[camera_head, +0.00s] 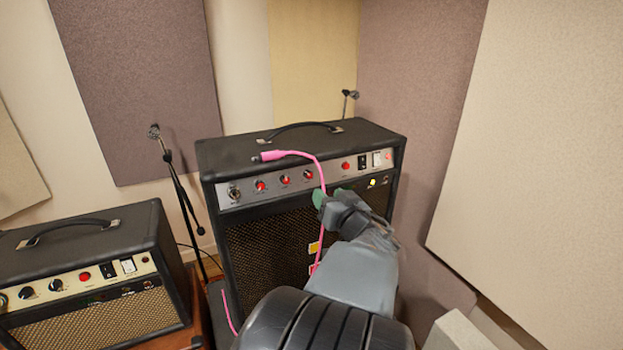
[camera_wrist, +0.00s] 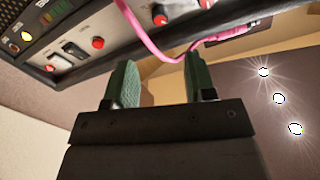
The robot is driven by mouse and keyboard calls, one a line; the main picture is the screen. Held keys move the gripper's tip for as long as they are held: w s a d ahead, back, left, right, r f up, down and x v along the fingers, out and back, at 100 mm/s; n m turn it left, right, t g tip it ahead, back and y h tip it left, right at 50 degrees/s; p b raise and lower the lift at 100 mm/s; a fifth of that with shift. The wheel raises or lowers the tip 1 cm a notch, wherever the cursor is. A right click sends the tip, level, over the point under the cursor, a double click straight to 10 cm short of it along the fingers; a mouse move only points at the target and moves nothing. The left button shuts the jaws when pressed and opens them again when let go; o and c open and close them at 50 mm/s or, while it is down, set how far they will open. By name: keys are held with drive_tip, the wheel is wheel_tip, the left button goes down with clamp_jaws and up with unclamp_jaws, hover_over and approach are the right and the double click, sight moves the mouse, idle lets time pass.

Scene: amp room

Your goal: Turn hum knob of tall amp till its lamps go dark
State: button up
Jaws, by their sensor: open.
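The tall amp (camera_head: 270,225) stands in the middle of the head view, a black cabinet with a silver control panel. Its panel carries several red knobs (camera_head: 260,186), a switch and small indicators; the labels are too small to read, so I cannot tell which is the hum knob. A yellowish lamp (camera_head: 373,183) glows at the panel's lower right. My gripper (camera_head: 332,198) is in front of the panel's right half, green fingers apart and empty. In the wrist view my gripper (camera_wrist: 160,82) shows a clear gap, with a red knob (camera_wrist: 160,15) beyond the fingers.
A pink cable (camera_head: 322,180) runs over the tall amp's top and down its front, close by my gripper; it crosses the wrist view (camera_wrist: 235,37). A smaller amp (camera_head: 90,290) stands left. A microphone stand (camera_head: 180,190) is behind. Wall panels (camera_head: 540,140) close the right side.

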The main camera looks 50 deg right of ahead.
sight(310, 176)
drive_tip(key=x, duration=1)
drive_tip(key=shift+w+d, duration=0.15)
drive_tip(key=shift+w, duration=0.25)
